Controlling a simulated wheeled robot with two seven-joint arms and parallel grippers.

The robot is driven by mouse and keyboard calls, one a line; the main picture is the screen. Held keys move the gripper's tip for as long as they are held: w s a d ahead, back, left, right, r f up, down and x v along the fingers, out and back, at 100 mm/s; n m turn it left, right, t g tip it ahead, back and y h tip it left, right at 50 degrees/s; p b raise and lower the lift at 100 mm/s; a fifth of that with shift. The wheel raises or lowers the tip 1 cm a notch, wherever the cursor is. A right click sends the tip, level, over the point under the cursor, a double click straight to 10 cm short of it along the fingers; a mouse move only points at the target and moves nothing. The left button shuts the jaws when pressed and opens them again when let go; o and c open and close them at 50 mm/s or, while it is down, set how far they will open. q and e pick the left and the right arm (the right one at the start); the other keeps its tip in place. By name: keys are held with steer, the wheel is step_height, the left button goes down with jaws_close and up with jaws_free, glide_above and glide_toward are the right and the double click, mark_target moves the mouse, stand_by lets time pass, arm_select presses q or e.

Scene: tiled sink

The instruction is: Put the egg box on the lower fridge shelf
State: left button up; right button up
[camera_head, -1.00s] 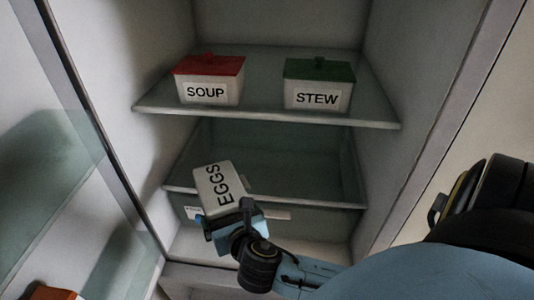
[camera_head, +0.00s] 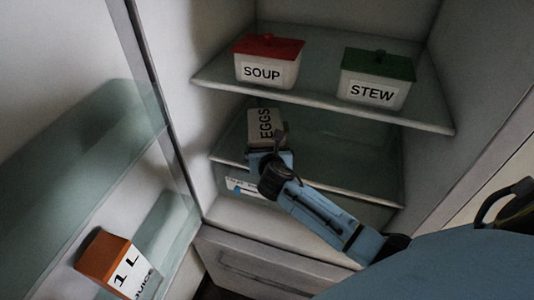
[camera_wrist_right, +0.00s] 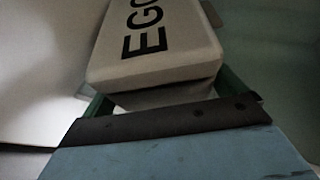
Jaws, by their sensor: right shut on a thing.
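The egg box (camera_head: 266,126) is a pale box marked EGGS. It is at the left part of the lower fridge shelf (camera_head: 330,158), below the upper shelf. My right gripper (camera_head: 268,155) is shut on its near end; I cannot tell whether the box touches the shelf. In the right wrist view the egg box (camera_wrist_right: 155,45) fills the upper middle, between the dark green fingers of my right gripper (camera_wrist_right: 175,97). My left gripper is not in view.
The upper glass shelf (camera_head: 320,96) holds a red-lidded SOUP box (camera_head: 267,62) and a green-lidded STEW box (camera_head: 376,78). The open door at left carries a juice carton (camera_head: 112,262). The lower shelf is clear right of the egg box.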

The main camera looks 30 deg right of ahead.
steer(key=shift+w+d, duration=0.35)
steer(key=shift+w, duration=0.45)
steer(key=shift+f+b, duration=0.55)
steer(key=shift+f, duration=1.15)
steer(key=shift+f, duration=0.1)
steer(key=o, duration=0.9)
steer(key=shift+s, duration=0.1)
steer(key=shift+s+a+r, duration=0.2)
steer(key=shift+s, duration=0.15)
steer(key=p+v, duration=0.2)
steer(key=v, duration=0.9)
steer(key=shift+r, duration=0.15)
